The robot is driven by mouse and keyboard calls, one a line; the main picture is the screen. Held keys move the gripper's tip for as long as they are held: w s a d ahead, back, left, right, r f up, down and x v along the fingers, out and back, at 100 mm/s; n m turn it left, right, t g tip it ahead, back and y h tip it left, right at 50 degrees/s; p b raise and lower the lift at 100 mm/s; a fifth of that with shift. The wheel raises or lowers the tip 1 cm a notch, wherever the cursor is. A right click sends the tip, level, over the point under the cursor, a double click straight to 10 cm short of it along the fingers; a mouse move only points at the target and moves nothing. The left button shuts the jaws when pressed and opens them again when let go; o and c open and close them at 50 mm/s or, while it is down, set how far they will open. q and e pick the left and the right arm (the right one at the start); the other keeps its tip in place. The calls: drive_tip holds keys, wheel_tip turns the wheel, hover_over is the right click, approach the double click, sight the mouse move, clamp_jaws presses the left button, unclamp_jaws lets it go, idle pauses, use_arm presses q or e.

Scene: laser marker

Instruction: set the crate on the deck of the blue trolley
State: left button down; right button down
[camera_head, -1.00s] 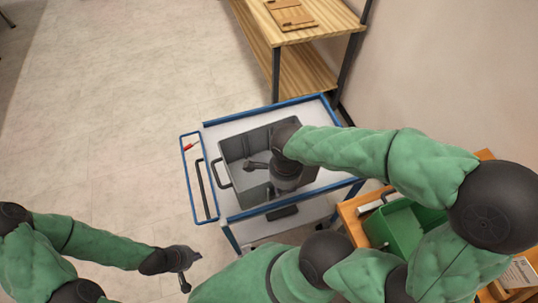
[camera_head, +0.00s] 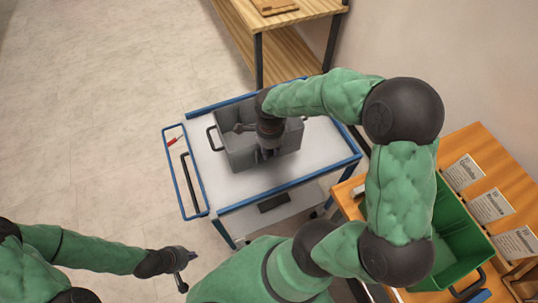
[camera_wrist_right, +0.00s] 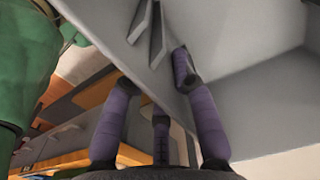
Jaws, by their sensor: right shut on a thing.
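The grey crate (camera_head: 230,157) is over the deck (camera_head: 318,150) of the blue trolley (camera_head: 290,187), in the head view. It looks level, with a dark handle at its left end. I cannot tell whether its bottom touches the deck. My right gripper (camera_head: 268,152) is shut on the crate's near wall. In the right wrist view, the purple fingers of this gripper (camera_wrist_right: 155,82) straddle the grey wall of the crate (camera_wrist_right: 270,90). The arm hides part of the crate's inside. My left gripper (camera_head: 185,270) is empty and open, low at the left, away from the trolley.
The trolley's push handle (camera_head: 187,185) is on its left side, with a small red item (camera_head: 173,139) there. A wooden bench (camera_head: 300,50) stands behind. A wooden table (camera_head: 480,150) at the right carries a green bin (camera_head: 465,235) and several label cards. The floor at left is clear.

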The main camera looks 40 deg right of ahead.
drive_tip(key=shift+w+d+f, duration=0.15)
drive_tip(key=shift+w+f, duration=0.1)
drive_tip(key=shift+w+d+f+b, duration=0.15)
drive_tip(key=shift+f+b, duration=0.2)
drive_tip(key=shift+f, duration=0.55)
drive_tip(key=shift+w+f+b, duration=0.15)
drive_tip(key=shift+f+b, duration=0.15)
drive_tip(key=shift+f, duration=0.85)
drive_tip(key=c, duration=1)
unclamp_jaws()
drive_tip(key=shift+s, duration=0.1)
drive_tip(key=shift+r, duration=0.2)
wheel_tip(320, 180, up, 12)
drive_tip(key=p, duration=0.3)
drive_tip(key=shift+p, duration=0.35)
drive_tip(key=shift+s, duration=0.1)
